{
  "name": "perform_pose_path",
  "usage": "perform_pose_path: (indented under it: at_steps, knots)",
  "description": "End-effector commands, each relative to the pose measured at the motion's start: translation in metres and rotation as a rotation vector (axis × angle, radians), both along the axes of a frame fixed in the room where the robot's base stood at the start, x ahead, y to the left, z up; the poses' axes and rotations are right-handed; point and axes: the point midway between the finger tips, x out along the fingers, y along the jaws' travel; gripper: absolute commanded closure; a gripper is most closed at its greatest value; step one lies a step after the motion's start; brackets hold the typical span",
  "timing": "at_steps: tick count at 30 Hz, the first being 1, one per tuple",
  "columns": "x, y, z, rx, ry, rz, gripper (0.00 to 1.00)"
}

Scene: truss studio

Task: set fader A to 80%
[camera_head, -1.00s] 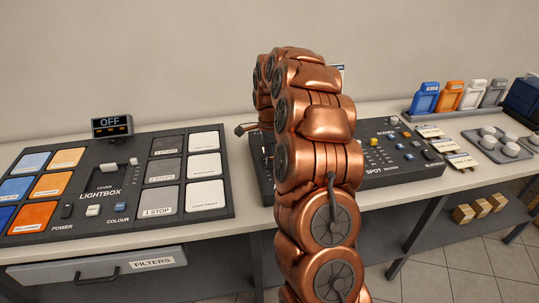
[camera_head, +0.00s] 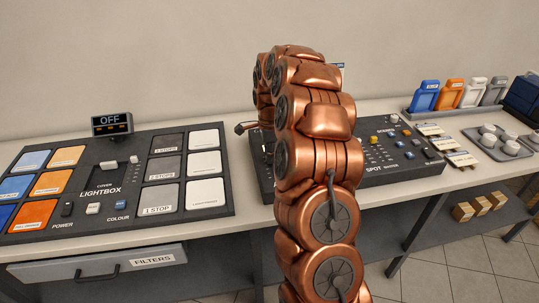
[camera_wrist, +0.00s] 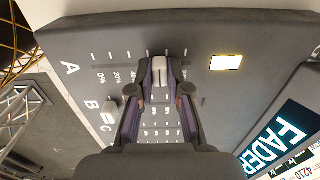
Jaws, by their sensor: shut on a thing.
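In the wrist view my gripper (camera_wrist: 160,88) is shut on the pale cap of fader A (camera_wrist: 158,68), one finger on each side of it. The cap is in the row beside the letter A, right of the 40% label, with a tick visible farther right. The fingers cover nearby labels, so I cannot tell its exact percentage. In the head view the fader panel (camera_head: 262,175) is partly behind my copper arm, which hides my gripper and fader A.
A lit rectangle (camera_wrist: 227,62) and a FADER display (camera_wrist: 278,138) are on the right. In the head view the lightbox panel (camera_head: 228,200) lies left and the spot panel (camera_head: 400,172) right.

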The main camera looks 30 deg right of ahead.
Motion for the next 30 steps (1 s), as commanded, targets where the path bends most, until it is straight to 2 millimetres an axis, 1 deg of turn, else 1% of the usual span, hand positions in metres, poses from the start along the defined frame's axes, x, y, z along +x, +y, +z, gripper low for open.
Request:
perform_pose_path:
  at_steps: [8,14,18,26,27,30]
  knots:
    - [0.0003,-0.0002,-0.0008,0.0,0.0,0.0,1.0]
    - [0.0046,-0.0028,-0.0036,-0.002,-0.001,-0.001,1.0]
    - [0.0079,-0.004,-0.0009,-0.002,-0.005,-0.001,1.0]
    - [0.0073,-0.0034,0.0009,-0.001,-0.002,-0.001,1.0]
    - [0.0073,-0.0033,0.0008,-0.001,-0.002,0.0,0.8]
    - [0.0071,-0.0032,0.0006,0.0,-0.001,0.0,0.69]
